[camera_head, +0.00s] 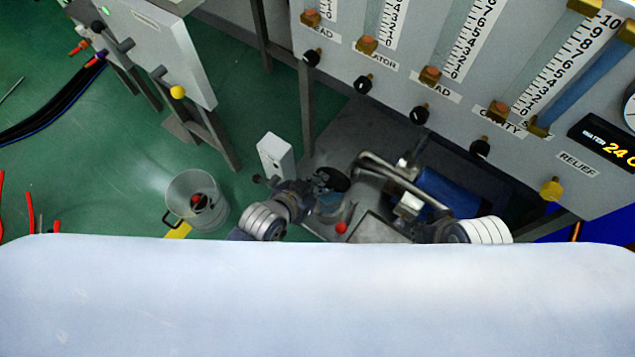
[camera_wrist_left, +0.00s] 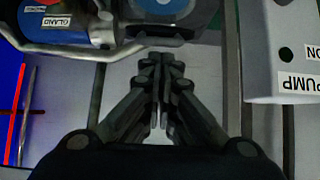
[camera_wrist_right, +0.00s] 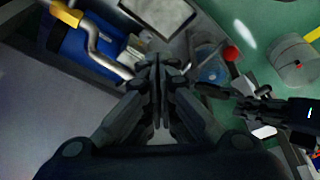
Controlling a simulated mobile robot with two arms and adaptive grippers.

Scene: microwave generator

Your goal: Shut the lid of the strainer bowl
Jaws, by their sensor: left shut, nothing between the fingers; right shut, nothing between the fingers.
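The strainer bowl (camera_head: 330,204), a small bluish round bowl, sits by the pump in the head view, partly hidden. Its dark round lid (camera_head: 334,179) appears raised off it at the far side; the exact angle is hard to tell. The right wrist view also shows the bowl (camera_wrist_right: 212,73) and the dark lid (camera_wrist_right: 211,90). My left gripper (camera_head: 308,187) is shut and empty, its tips close to the lid; contact cannot be told. My right gripper (camera_wrist_right: 155,65) is shut and empty, over the pump area to the right of the bowl.
A blue motor (camera_head: 445,191) and bent metal pipe (camera_head: 385,170) lie right of the bowl. A red knob (camera_head: 341,228) is just below it. A clear bucket (camera_head: 195,201) and white box (camera_head: 276,157) stand left. The flowmeter panel (camera_head: 400,95) rises behind.

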